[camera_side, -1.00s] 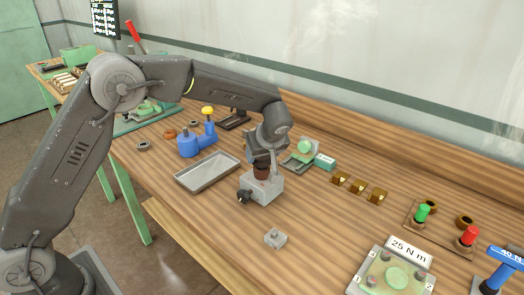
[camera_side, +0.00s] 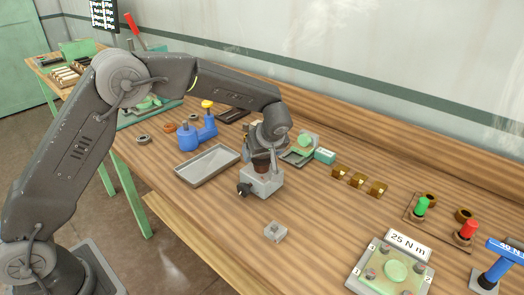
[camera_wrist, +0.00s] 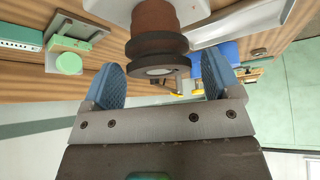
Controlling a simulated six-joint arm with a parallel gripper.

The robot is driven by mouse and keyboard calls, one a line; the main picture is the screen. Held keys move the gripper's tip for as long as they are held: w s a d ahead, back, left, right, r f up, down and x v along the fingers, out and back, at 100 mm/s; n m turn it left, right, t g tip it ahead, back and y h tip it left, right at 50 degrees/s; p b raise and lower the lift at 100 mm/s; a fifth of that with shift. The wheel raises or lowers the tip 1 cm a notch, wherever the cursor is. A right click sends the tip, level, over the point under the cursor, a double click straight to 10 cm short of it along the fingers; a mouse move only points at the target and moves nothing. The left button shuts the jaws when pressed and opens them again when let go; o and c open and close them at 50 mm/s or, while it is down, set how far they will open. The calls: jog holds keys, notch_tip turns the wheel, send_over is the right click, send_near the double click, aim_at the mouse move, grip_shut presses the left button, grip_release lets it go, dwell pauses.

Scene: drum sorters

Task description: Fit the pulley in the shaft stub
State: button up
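The pulley appears to be the brown grooved piece (camera_side: 261,166) standing upright on a grey block (camera_side: 264,184) with a black knob. In the wrist view the pulley (camera_wrist: 157,48) shows dark rims and a pale centre facing the camera. My gripper (camera_side: 258,158) is over the block in the side view. In the wrist view my gripper (camera_wrist: 161,82) has its two blue fingers wide apart, one on each side of the pulley, with a gap at least on the right. A blue fixture (camera_side: 190,141) with a short post is left of the block; I cannot tell whether that post is the shaft stub.
A grey tray (camera_side: 207,165) lies between the blue fixture and the block. A small grey part (camera_side: 275,232) sits in front. Brass pieces (camera_side: 357,180), a plate marked 25 N m (camera_side: 392,270) and a green knob (camera_side: 421,206) are to the right. Front centre is mostly clear.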

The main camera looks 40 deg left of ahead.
jog(key=shift+o, duration=0.5)
jog(key=shift+f, duration=0.1)
jog(key=v, duration=1.4)
jog(key=s+a+r+m+h, duration=0.2)
jog(key=s+a+r+m, duration=0.1)
jog(key=s, duration=0.5)
jog(key=s+a+r+m+h, duration=0.1)
jog(key=s+a+r+m, duration=0.25)
jog(key=s, duration=0.45)
jog(key=s+f+m+t+h, duration=0.2)
jog(key=s+m, duration=0.4)
jog(key=s, duration=0.8)
jog(key=shift+f+t+h, duration=0.3)
jog(key=shift+f+h, duration=0.1)
jog(key=shift+f, duration=0.5)
